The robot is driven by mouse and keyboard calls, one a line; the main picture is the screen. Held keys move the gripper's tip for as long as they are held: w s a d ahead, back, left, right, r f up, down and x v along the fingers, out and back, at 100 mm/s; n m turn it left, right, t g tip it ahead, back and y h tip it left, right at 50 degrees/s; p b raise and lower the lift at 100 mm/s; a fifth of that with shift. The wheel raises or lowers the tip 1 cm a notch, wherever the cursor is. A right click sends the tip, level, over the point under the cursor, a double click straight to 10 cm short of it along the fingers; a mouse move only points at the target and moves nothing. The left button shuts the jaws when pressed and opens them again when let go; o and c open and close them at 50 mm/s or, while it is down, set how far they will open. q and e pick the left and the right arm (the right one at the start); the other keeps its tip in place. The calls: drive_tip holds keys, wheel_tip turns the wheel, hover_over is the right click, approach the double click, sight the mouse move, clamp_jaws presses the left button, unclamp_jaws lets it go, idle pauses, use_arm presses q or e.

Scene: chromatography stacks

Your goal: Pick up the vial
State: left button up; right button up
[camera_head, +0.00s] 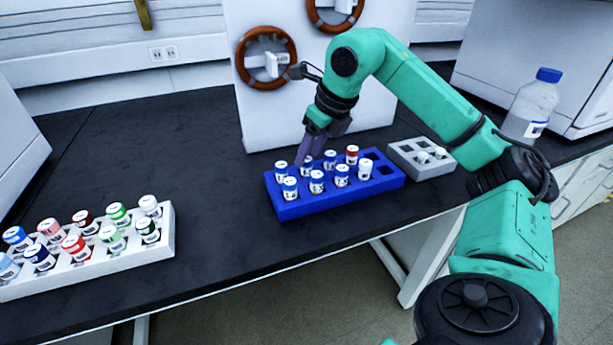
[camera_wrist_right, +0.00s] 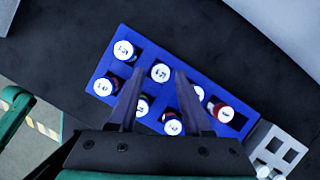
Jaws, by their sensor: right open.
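Several white-capped vials and one red-capped vial (camera_head: 352,154) stand upright in a blue rack (camera_head: 387,184) on the black bench; the task does not single one out. My right gripper (camera_head: 304,160) is open and points down over the rack's back row, near its left end. In the right wrist view, the open fingers (camera_wrist_right: 160,76) reach over the rack, with a white-capped vial (camera_wrist_right: 160,72) between the tips in the picture. Another vial (camera_wrist_right: 142,105) is partly hidden by a finger. I cannot tell how far the tips are above the caps. My left gripper is not in view.
A white rack (camera_head: 168,232) of vials with coloured caps stands at left. A grey rack (camera_head: 402,151) with small vials is right of the blue one. A white panel (camera_head: 262,125) stands close behind; a bottle (camera_head: 532,108) is at right. The bench between the racks is clear.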

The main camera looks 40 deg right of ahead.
sight(307, 171)
drive_tip(key=x, duration=0.3)
drive_tip(key=shift+d+f, duration=0.1)
drive_tip(key=shift+f, duration=0.1)
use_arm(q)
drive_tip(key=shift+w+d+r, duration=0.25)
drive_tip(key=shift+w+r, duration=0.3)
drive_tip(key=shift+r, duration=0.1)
use_arm(e)
drive_tip(key=shift+r, duration=0.1)
clamp_jaws()
drive_tip(key=shift+r, duration=0.1)
